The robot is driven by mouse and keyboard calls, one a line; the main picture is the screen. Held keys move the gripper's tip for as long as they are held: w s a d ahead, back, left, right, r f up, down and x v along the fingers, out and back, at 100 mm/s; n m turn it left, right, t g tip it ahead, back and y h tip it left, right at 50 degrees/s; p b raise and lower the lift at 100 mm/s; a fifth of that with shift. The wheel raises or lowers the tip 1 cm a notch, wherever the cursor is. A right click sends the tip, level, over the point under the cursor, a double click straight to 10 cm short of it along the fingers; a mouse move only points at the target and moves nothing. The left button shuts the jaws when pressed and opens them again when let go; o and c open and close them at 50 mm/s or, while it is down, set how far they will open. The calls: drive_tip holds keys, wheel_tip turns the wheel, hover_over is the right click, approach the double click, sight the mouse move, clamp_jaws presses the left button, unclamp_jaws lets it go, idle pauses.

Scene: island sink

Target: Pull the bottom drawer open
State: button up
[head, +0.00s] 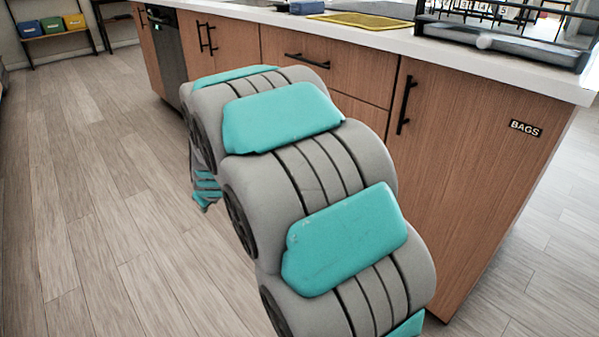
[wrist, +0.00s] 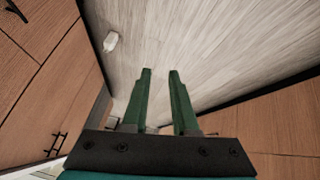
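The wooden island has a drawer stack in the head view. Its upper drawer (head: 345,66) has a black bar handle (head: 307,61) and looks shut. Below it only a strip of the lower drawer front (head: 362,110) shows; my grey and teal arm hides the rest, including any handle. My gripper shows in the wrist view, with its two green fingers (wrist: 160,75) apart and nothing between them.
A tall door with a vertical handle (head: 405,105) and a BAGS label (head: 525,128) is right of the drawers. A dishwasher (head: 166,48) is further left. Wooden floor (head: 90,190) is open at left. A small white object (wrist: 110,41) lies on it in the wrist view.

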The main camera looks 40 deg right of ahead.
drive_tip(key=w+d+f+n+t+h+b, duration=0.1)
drive_tip(key=w+d+f+t+h, duration=0.2)
drive_tip(key=w+d, duration=0.5)
drive_tip(key=w+d+f+t+h+b, duration=0.1)
drive_tip(key=w+d+f+h, duration=0.3)
drive_tip(key=w+d, duration=0.45)
drive_tip(key=s+d+f+n+g+h+b, duration=0.1)
drive_tip(key=s+d+f+h, duration=0.1)
drive_tip(key=d+f+h, duration=0.5)
drive_tip(key=s+d+f+n+g+h+b, duration=0.1)
drive_tip(key=s+d+f+h+b, duration=0.2)
drive_tip(key=d, duration=0.8)
drive_tip(key=shift+p+x, duration=0.45)
drive_tip(key=shift+x, duration=3.4)
drive_tip(key=shift+f, duration=0.1)
drive_tip(key=shift+c, duration=0.2)
drive_tip(key=shift+s, duration=0.1)
clamp_jaws()
